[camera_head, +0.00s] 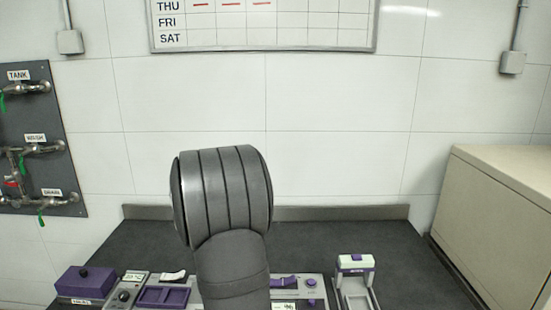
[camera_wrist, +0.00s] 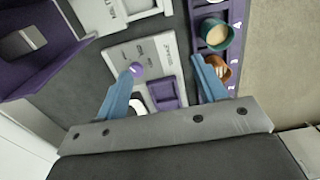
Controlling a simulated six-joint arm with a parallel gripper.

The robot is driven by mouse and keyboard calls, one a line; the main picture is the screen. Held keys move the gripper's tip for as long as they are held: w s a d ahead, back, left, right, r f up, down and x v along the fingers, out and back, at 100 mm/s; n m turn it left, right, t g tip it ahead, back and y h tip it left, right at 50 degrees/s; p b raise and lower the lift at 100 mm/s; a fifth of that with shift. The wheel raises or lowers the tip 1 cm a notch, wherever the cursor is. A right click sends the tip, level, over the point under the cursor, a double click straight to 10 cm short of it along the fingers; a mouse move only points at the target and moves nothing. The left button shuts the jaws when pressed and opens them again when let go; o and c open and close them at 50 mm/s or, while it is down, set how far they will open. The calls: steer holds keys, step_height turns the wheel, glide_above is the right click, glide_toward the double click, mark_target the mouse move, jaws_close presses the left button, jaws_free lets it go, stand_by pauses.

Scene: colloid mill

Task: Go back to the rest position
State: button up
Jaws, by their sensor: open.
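My gripper (camera_wrist: 165,68) shows in the wrist view with its two blue fingers spread apart and nothing between them. It is above a light grey panel (camera_wrist: 128,50) with a purple knob (camera_wrist: 137,69) and a purple square recess (camera_wrist: 163,95). The left fingertip overlaps the panel near the knob. The right fingertip appears beside an orange-brown cup (camera_wrist: 222,72) in a purple rack; I cannot tell how far apart they are in height. In the head view my arm rises over the bench in the middle, and my gripper is hidden.
A teal cup (camera_wrist: 232,36) stands in the numbered purple rack (camera_wrist: 236,12). In the head view, a purple box (camera_head: 85,283), a knob panel (camera_head: 126,294) and a white-purple device (camera_head: 354,285) line the bench front. A beige cabinet (camera_head: 495,220) stands right. The back bench (camera_head: 340,240) is clear.

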steer(key=w+a+f, duration=0.1)
steer(key=a+f, duration=0.1)
steer(key=a, duration=0.2)
steer(key=a+f, duration=0.2)
steer(key=a, duration=0.3)
steer(key=w+a+f, duration=0.1)
steer(key=a+f, duration=0.1)
steer(key=a, duration=0.2)
steer(key=shift+w+a, duration=0.25)
steer(key=shift+w, duration=0.1)
steer(key=shift+d, duration=0.1)
steer(key=d+r, duration=0.6)
steer(key=d, duration=0.4)
steer(key=s+d, duration=0.5)
steer(key=d, duration=0.1)
steer(key=shift+s+f, duration=0.2)
steer(key=shift+s, duration=0.1)
